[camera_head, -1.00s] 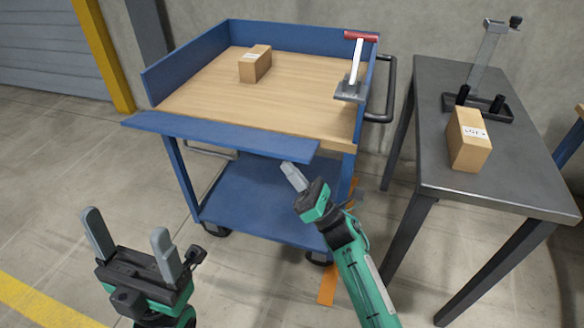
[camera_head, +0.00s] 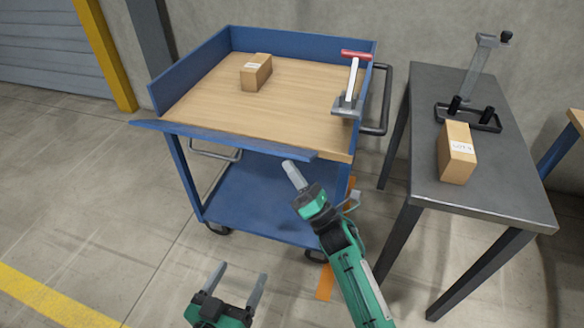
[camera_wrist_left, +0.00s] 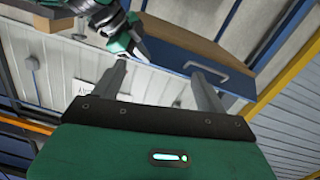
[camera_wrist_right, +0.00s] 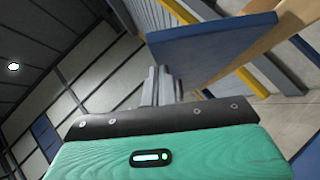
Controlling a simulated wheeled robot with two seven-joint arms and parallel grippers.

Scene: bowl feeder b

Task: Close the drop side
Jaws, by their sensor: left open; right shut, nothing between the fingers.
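The drop side (camera_head: 225,138) is the blue panel along the near edge of the blue cart's wooden deck (camera_head: 290,110). It stands out from the deck edge and looks narrow, seen nearly edge-on. It is not upright like the other sides. My right gripper (camera_head: 292,172) is shut and empty, its fingertips just below the panel's right end. In the right wrist view the panel (camera_wrist_right: 215,45) is above and beside the fingers; I cannot tell if they touch. My left gripper (camera_head: 237,283) is open and empty, low in front of the cart.
A cardboard box (camera_head: 256,72) and a red-handled clamp (camera_head: 350,95) are on the deck. A dark table (camera_head: 480,190) at the right holds another box (camera_head: 457,153) and a metal stand (camera_head: 478,70). The floor at the left is clear.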

